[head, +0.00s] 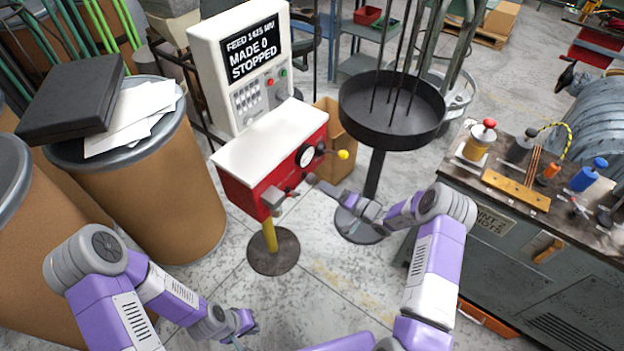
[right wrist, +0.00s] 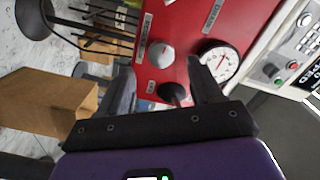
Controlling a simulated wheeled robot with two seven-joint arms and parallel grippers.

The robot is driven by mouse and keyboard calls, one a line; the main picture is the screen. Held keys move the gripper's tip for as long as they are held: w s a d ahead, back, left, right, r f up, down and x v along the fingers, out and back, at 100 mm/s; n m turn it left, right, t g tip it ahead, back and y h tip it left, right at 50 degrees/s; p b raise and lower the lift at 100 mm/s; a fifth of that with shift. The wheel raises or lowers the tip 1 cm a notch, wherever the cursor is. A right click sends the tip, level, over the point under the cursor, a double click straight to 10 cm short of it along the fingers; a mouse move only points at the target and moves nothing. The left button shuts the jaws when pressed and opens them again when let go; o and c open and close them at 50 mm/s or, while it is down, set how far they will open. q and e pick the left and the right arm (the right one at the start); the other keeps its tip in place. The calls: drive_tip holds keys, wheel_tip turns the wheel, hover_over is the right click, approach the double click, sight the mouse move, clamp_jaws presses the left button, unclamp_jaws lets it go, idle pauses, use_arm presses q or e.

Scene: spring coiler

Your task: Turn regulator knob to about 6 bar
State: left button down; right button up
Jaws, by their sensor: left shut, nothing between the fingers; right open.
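The red regulator box (head: 245,190) has a white round gauge (head: 306,156) on its face. In the right wrist view the gauge (right wrist: 220,62) has a red needle, but its figures are too small to read. Near it on the red panel are a grey round knob (right wrist: 160,55) and a dark knob (right wrist: 173,92). I cannot read which one is the regulator. My right gripper (head: 311,181) is open in front of the panel; in its wrist view the fingers (right wrist: 163,72) stand either side of the dark knob, with no clear contact. My left gripper (head: 247,324) is shut and empty, low over the floor.
The coiler's display (head: 252,50) reads "STOPPED". A yellow ball-ended lever (head: 343,154) sticks out beside the gauge. A black round tray (head: 392,115) on a stand is close right of the box. Brown drums (head: 150,180) stand left; a cluttered bench (head: 465,180) stands right.

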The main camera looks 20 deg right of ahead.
sight(314, 179)
drive_tip(key=shift+w+r, duration=0.15)
drive_tip(key=shift+w, duration=0.3)
drive_tip(key=b+x, duration=0.1)
drive_tip(key=x, duration=0.5)
drive_tip(key=shift+w+a+b, duration=0.2)
drive_tip(key=shift+w+b, duration=0.1)
drive_tip(key=shift+b, duration=0.05)
drive_tip(key=shift+c, duration=0.3)
drive_tip(key=c, duration=1)
